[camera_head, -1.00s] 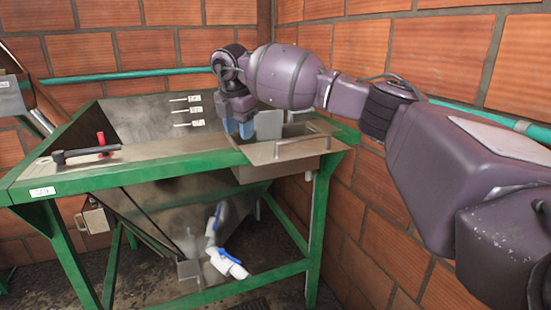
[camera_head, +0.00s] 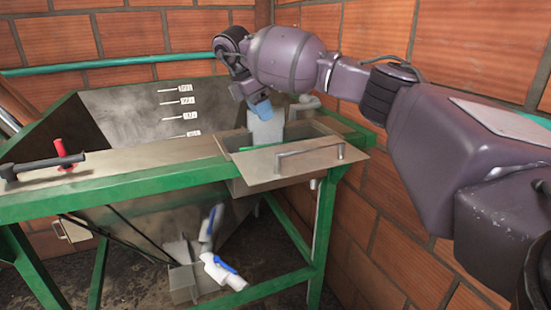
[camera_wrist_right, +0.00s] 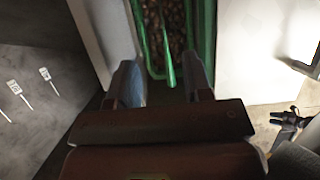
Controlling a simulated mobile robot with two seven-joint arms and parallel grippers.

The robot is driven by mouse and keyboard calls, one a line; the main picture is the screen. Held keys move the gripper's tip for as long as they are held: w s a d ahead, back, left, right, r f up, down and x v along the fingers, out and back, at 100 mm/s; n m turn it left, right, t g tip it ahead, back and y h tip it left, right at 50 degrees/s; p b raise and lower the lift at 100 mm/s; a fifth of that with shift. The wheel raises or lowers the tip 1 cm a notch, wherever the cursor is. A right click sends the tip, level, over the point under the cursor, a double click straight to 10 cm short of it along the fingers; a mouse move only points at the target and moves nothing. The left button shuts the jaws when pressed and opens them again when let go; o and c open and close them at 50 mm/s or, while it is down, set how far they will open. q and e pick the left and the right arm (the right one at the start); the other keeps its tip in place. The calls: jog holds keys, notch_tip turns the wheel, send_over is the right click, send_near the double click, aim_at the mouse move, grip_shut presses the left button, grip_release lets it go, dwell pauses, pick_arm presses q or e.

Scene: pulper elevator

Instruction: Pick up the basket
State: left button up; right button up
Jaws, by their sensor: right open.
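A green-rimmed basket (camera_wrist_right: 208,32) holding brown beans shows in the right wrist view, beyond my fingertips. A thin green bar (camera_wrist_right: 168,68) stands out over it, between the two fingers in the picture. My right gripper (camera_wrist_right: 161,85) is open, with nothing gripped. My left gripper is not in view.
The metal tank (camera_head: 145,115) sits in a green frame (camera_head: 320,240). A plate with a bar handle (camera_head: 290,165) lies at its front right. A black lever (camera_head: 40,165) is on the left. Brick walls (camera_head: 390,210) close the back and right.

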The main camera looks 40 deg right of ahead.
aim_at(275, 143)
jog(key=shift+d+f, duration=0.1)
jog(key=shift+f, duration=0.35)
jog(key=b+x, duration=0.1)
jog(key=x, duration=0.3)
jog(key=shift+s+f, duration=0.1)
jog(key=shift+f, duration=0.15)
jog(key=shift+d+f+b, duration=0.2)
jog(key=shift+f+b, duration=0.05)
jog(key=shift+b, duration=0.05)
jog(key=shift+s+f, duration=0.15)
jog(key=shift+f, duration=0.15)
jog(key=b+x, duration=0.1)
jog(key=x, duration=0.3)
jog(key=shift+f, duration=0.15)
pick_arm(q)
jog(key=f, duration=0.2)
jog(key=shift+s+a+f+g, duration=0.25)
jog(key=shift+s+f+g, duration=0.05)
pick_arm(e)
jog(key=shift+c, duration=0.3)
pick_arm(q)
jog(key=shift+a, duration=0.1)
pick_arm(e)
grip_shut()
